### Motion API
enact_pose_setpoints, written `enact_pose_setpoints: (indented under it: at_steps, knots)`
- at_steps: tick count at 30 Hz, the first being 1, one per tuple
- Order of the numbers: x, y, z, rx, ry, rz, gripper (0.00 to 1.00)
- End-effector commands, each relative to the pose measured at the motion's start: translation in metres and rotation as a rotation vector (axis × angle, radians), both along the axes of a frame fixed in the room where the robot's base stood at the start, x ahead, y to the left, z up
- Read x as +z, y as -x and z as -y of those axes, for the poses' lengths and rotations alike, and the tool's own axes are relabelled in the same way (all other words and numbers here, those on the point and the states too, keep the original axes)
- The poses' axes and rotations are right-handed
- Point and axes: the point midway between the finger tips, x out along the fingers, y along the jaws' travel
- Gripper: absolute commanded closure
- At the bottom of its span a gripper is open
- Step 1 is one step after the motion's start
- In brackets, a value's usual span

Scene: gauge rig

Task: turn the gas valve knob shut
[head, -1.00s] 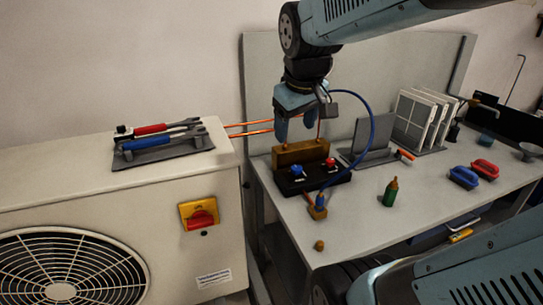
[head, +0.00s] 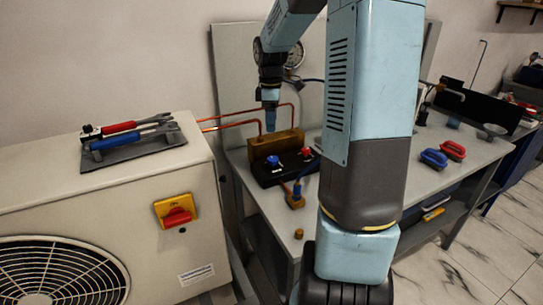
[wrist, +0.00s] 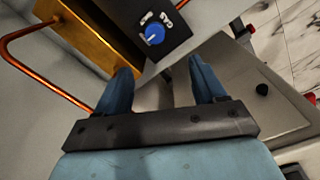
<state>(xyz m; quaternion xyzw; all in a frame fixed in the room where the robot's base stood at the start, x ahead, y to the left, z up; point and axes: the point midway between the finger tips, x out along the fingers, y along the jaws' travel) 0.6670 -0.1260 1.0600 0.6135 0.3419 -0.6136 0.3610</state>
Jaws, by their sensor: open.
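A black valve block (head: 268,176) stands on the workbench against a brass block (head: 262,145). It carries a blue knob (head: 273,160) on the left and a red knob (head: 306,151) on the right. In the wrist view the blue knob (wrist: 155,34) shows with white lettering beside it, too small to read surely. My gripper (head: 270,125) points down above the brass block, apart from both knobs. In the wrist view its two fingers (wrist: 160,70) are spread with nothing between them, and the blue knob lies beyond the fingertips. The red knob is not clear there.
Copper pipes (head: 240,122) run from the outdoor unit (head: 60,195) to the brass block. A round gauge (head: 295,55) is behind my wrist. A brass fitting with a blue hose (head: 296,200) stands before the valve block. My arm hides the bench's middle. Blue and red brushes lie right.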

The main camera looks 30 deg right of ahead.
Motion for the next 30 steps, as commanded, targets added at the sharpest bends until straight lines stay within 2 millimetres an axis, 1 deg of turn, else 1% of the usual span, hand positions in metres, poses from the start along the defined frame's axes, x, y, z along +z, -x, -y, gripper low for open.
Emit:
enact_pose_setpoints:
  at_steps: [1, 3, 8, 11, 14, 24, 30]
  knots:
    - [-0.005, -0.004, 0.005, 0.016, -0.009, -0.006, 0.3]
    - [-0.01, -0.008, 0.009, 0.036, -0.017, -0.011, 0.3]
    - [-0.018, -0.011, 0.012, 0.055, -0.024, -0.017, 0.3]
    - [-0.028, -0.011, 0.012, 0.055, -0.025, -0.016, 0.3]
    - [-0.043, -0.011, 0.011, 0.056, -0.025, -0.018, 0.3]
    - [-0.103, -0.01, 0.011, 0.056, -0.025, -0.018, 0.3]
    - [-0.132, -0.011, 0.012, 0.054, -0.025, -0.017, 0.3]
